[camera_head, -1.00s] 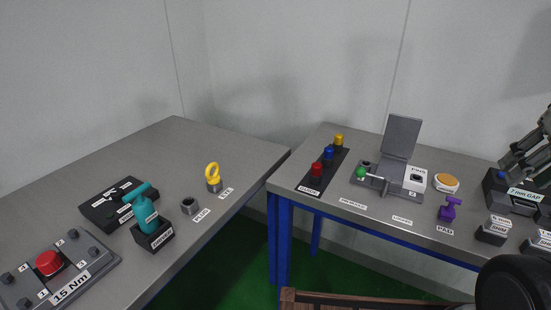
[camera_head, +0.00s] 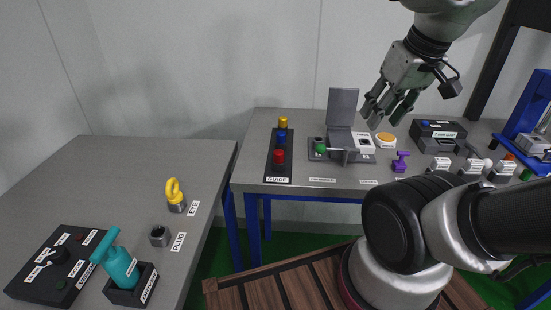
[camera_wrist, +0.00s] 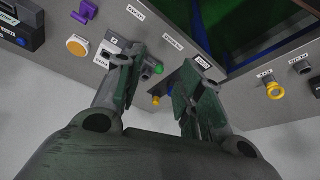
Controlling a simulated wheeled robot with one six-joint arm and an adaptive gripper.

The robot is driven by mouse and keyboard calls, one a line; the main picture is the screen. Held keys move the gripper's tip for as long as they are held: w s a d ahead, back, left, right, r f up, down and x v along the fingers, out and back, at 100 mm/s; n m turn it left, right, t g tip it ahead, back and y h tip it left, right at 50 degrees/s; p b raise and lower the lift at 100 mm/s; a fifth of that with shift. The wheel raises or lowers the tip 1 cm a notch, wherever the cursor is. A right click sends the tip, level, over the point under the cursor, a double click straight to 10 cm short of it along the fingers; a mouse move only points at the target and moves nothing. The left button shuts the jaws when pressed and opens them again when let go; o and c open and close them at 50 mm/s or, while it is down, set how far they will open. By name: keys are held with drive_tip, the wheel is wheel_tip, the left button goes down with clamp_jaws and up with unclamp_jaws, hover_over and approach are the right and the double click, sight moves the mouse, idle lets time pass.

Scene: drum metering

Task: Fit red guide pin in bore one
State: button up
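The red guide pin (camera_head: 279,156) stands upright at the front of a black plate labelled GUIDE (camera_head: 270,171), with a blue pin (camera_head: 281,137) and a yellow pin (camera_head: 283,121) behind it. My gripper (camera_head: 388,108) is open and empty, above and to the right of the pins. In the wrist view its fingers (camera_wrist: 164,68) are spread. The yellow pin shows between them there, and the red pin is not visible. A grey fixture (camera_head: 343,154) with a raised lid and green knob stands right of the pins. I cannot tell which hole is bore one.
An orange-topped round part (camera_head: 385,138), a purple part (camera_head: 400,162) and a black case (camera_head: 437,130) stand farther right. The left table carries a yellow ring bolt (camera_head: 175,195), a grey nut (camera_head: 159,235) and a teal tool (camera_head: 117,263). A floor gap separates the tables.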

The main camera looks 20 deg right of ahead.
drive_tip(key=shift+o, duration=0.6)
drive_tip(key=shift+w+a, duration=0.1)
drive_tip(key=shift+w, duration=0.1)
drive_tip(key=m+g, duration=0.4)
hover_over(279, 151)
wheel_tip(279, 151, down, 10)
drive_tip(key=shift+s+f, duration=0.15)
drive_tip(key=shift+f, duration=0.05)
drive_tip(key=shift+a+f+m, duration=0.1)
drive_tip(key=shift+f+m, duration=0.15)
drive_tip(key=shift+m, duration=0.05)
drive_tip(key=shift+f, duration=4.45)
drive_tip(key=shift+c, duration=0.4)
